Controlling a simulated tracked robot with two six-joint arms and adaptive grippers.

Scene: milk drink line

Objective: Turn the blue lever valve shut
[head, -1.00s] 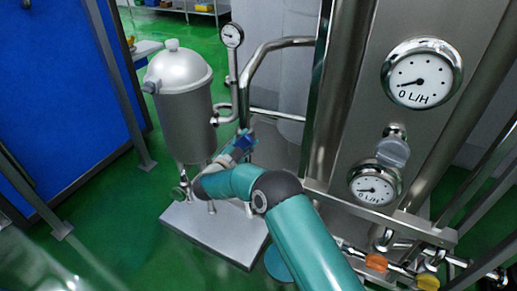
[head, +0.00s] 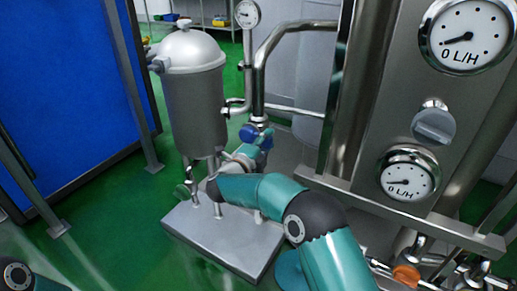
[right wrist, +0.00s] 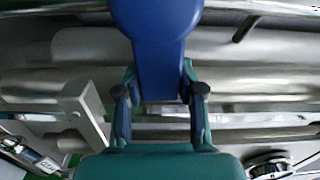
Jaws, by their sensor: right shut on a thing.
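The blue lever valve (head: 249,132) sits on the steel pipe to the right of the domed tank, partly hidden by my right gripper. In the right wrist view the blue lever (right wrist: 157,40) fills the top middle and reaches down between the fingers. My right gripper (right wrist: 160,82) is shut on the lever, one finger on each side. In the head view my right gripper (head: 262,140) is small and at the lever. How far the valve is turned cannot be told. My left gripper is out of view; only part of my left arm shows at the bottom left.
The domed steel tank (head: 196,105) stands on a grey plinth (head: 222,240) left of the gripper. A gauge (head: 247,13) tops the thin pipe behind. The steel panel (head: 385,110) with flow dials rises at right. Open green floor lies at left.

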